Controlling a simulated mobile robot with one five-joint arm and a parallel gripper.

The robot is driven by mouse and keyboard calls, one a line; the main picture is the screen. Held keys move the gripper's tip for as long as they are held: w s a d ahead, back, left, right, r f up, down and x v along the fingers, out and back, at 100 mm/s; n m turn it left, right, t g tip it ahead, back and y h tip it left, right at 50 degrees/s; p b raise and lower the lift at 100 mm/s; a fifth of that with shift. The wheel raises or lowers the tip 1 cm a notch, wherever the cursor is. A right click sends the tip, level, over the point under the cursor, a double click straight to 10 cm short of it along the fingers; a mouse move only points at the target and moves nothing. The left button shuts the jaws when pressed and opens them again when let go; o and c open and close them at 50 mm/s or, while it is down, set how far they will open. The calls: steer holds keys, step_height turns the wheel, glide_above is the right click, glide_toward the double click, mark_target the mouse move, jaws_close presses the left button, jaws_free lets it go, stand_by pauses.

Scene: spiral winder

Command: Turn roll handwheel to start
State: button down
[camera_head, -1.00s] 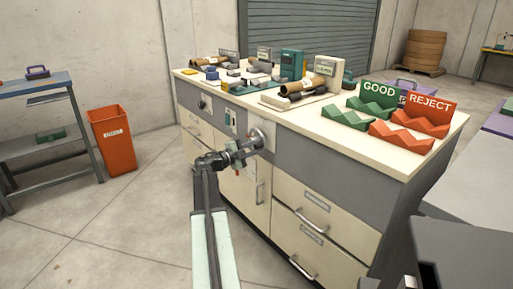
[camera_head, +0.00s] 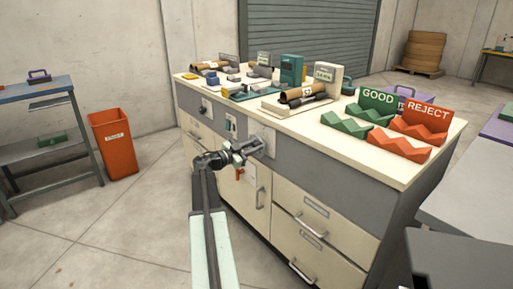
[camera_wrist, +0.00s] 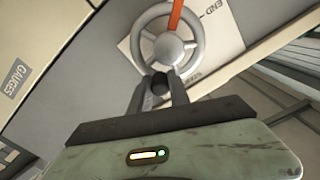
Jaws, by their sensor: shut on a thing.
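The roll handwheel (camera_wrist: 190,38) is a grey spoked wheel on a white plate (camera_wrist: 222,20) in the wrist view. An orange mark (camera_wrist: 175,15) runs from its hub up past the rim, and the plate reads "END" at the upper right. A dark round knob (camera_wrist: 159,84) sits at the wheel's lower rim. My gripper (camera_wrist: 160,92) is shut on this knob, one finger on each side. In the head view my gripper (camera_head: 246,150) is at the cabinet's front panel and hides most of the wheel; part of the pale plate (camera_head: 264,134) shows behind it.
The cabinet (camera_head: 320,160) has drawers and handles below the panel. Its top carries rolls, instruments, a green GOOD rack (camera_head: 357,118) and a red REJECT rack (camera_head: 410,137). An orange bin (camera_head: 114,148) stands left. The floor between bin and cabinet is clear.

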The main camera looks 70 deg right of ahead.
mark_target(256, 156)
steer(key=w+n, duration=0.1)
steer(key=n, duration=0.2)
steer(key=w+d+r+n, duration=0.1)
steer(key=n, duration=0.3)
steer(key=w+d+n+p, duration=0.1)
steer(key=n, duration=0.3)
steer(key=shift+w+r, duration=0.15)
steer(key=shift+w, duration=0.15)
steer(key=n, duration=0.2)
steer(key=w+n, duration=0.1)
steer(key=d+f+n, duration=0.1)
steer(key=n, duration=0.1)
steer(key=shift+w+n+b, duration=0.25)
steer(key=shift+n+b, duration=0.05)
steer(key=shift+b, duration=0.1)
steer(key=f+n+b, duration=0.2)
steer(key=n, duration=0.7)
steer(key=s+f+n+b, duration=0.1)
steer(key=f+n+b, duration=0.2)
steer(key=n, duration=0.7)
steer(key=s+a+f+n+b, duration=0.1)
steer(key=f+n+b, duration=0.1)
steer(key=n, duration=0.7)
steer(key=shift+s+f+n+b, duration=0.1)
steer(key=shift+f+n+b, duration=0.2)
steer(key=shift+f+b, duration=0.15)
steer(key=shift+s+a, duration=0.1)
steer(key=shift+s, duration=0.05)
